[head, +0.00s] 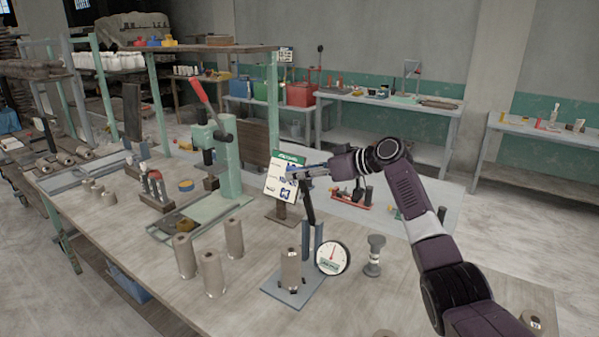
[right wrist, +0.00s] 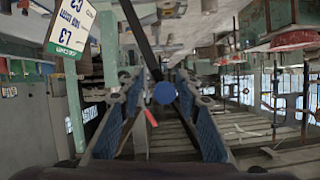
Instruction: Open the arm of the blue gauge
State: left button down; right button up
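The gauge has a grey base plate (head: 293,289), a round white dial (head: 332,257) and a dark lever arm (head: 309,207) that stands raised, leaning slightly left. A clay cylinder (head: 291,270) stands upright on the plate beside the dial. My right gripper (head: 294,173) is at the top of the arm. In the right wrist view the dark rod ends in a round blue knob (right wrist: 165,93) between the parted blue-padded fingers (right wrist: 160,82); a gap shows on both sides of it. Contact with the knob cannot be seen. My left gripper is out of view.
A sign card (head: 286,176) stands behind my gripper. A green press with a red lever (head: 203,92) stands to the left. Several clay cylinders (head: 212,272) stand left of the gauge, and a grey knobbed post (head: 374,256) stands to its right. The table front is mostly clear.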

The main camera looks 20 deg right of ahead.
jog(key=shift+r, duration=0.15)
jog(key=shift+s+d+r, duration=0.25)
jog(key=shift+s+d, duration=0.05)
jog(key=shift+s, duration=0.05)
jog(key=v, duration=1.1)
jog(key=shift+f, duration=0.15)
jog(key=shift+d, duration=0.1)
